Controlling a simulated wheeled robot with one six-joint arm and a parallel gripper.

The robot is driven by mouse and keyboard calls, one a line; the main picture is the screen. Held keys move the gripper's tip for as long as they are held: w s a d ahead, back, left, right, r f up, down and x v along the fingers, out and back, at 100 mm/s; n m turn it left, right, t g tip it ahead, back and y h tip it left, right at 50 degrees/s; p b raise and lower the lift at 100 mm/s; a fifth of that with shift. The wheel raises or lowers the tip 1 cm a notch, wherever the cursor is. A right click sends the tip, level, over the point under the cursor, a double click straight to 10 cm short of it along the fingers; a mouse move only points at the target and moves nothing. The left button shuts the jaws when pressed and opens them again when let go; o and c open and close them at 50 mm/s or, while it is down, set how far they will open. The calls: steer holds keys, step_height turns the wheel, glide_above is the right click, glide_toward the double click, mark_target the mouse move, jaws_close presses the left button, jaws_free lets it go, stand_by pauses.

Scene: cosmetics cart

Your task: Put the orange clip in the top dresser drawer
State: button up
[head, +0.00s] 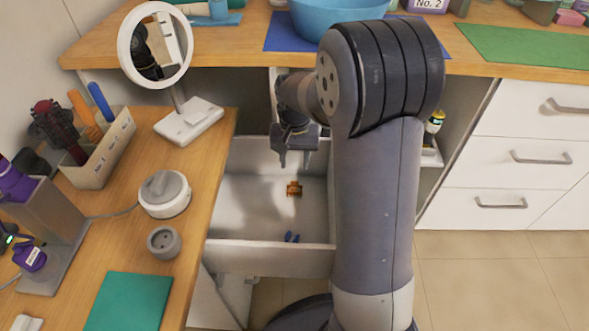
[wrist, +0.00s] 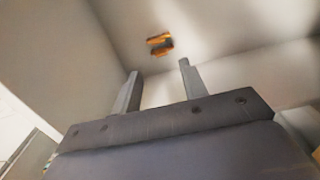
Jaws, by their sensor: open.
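The orange clip (head: 294,188) lies on the floor of an open white drawer (head: 270,258) below the counter. In the wrist view the orange clip (wrist: 159,44) shows beyond my fingertips, apart from them. My gripper (head: 297,160) points down over the back part of the drawer. Its two fingers are apart with nothing between them, as the wrist view (wrist: 158,72) also shows. My arm hides the right side of the drawer.
A small blue thing (head: 291,237) lies near the drawer's front wall. A round mirror (head: 155,45), a tool box (head: 100,160) and a white round device (head: 164,194) stand on the left counter. White closed drawers (head: 540,160) are at the right.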

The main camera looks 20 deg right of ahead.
steer(key=shift+r+p, duration=0.3)
steer(key=shift+r, duration=1.5)
